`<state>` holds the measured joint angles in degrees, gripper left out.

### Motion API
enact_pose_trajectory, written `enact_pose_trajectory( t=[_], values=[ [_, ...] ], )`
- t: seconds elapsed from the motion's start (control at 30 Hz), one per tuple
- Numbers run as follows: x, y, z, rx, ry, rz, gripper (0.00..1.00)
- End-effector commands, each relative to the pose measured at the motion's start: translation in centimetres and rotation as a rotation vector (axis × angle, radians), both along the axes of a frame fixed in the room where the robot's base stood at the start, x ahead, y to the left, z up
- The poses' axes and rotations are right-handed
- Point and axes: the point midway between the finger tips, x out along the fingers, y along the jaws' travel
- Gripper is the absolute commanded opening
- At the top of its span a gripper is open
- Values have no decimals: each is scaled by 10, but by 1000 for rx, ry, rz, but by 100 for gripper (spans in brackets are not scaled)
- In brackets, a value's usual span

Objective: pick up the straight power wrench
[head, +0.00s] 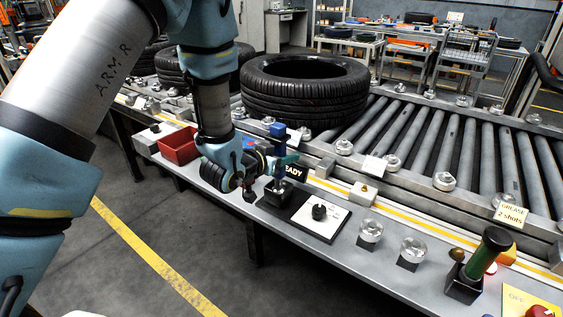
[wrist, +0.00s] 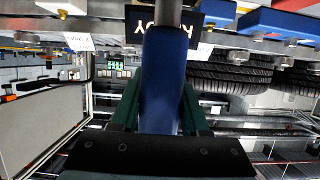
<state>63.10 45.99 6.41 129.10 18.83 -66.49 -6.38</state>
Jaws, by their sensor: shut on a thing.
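The straight power wrench appears to be the tool with a blue body (head: 278,130) and a grey shaft, seen upright at the bench edge. My gripper (head: 283,162) reaches it from the left, its green fingers closed around the tool. In the wrist view, which looks upside down, the blue body (wrist: 164,75) fills the space between the fingers of my gripper (wrist: 163,105). Its grey shaft runs toward the top of that picture. A dark holder (head: 283,196) stands directly below the tool. I cannot tell whether the tool's lower end is still seated there.
A tyre (head: 305,97) lies on the roller conveyor (head: 450,135) behind. A red bin (head: 178,148) is left of my gripper. The front floor is clear.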

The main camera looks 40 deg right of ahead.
Motion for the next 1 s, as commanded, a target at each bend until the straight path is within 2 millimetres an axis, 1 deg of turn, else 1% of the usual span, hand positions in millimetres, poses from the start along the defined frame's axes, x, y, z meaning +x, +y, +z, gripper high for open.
enact_pose_trajectory(
  t=[0.17, 0.33, 0.8, 1.0],
  values=[
    [1, -1, 7, -5, -1, 0, 0],
    [1, -1, 21, -7, -3, 1, 0],
    [1, -1, 75, -7, -3, 1, 0],
    [1, -1, 94, -6, -2, 0, 0]
  ],
)
